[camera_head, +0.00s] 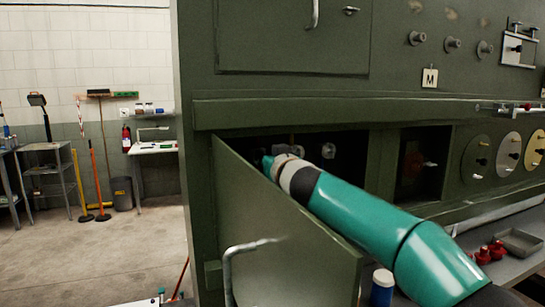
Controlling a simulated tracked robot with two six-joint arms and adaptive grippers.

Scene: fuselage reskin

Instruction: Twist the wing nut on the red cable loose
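I cannot make out a red cable or its wing nut for certain. A small pale knob-like part (328,150) shows inside the dark open compartment (350,142), just beyond my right wrist. My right arm comes in from the lower right and reaches over the open hatch door (270,235) into this compartment. The end of my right gripper (268,163) is at the compartment's left side, partly hidden by the door edge and the wrist. Its fingers do not show clearly, nor whether they touch anything. My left gripper is not in view.
Round discs (478,160) follow along the panel. Red parts (490,252) and a grey tray (520,241) lie on the ledge. Open floor (110,255) lies left.

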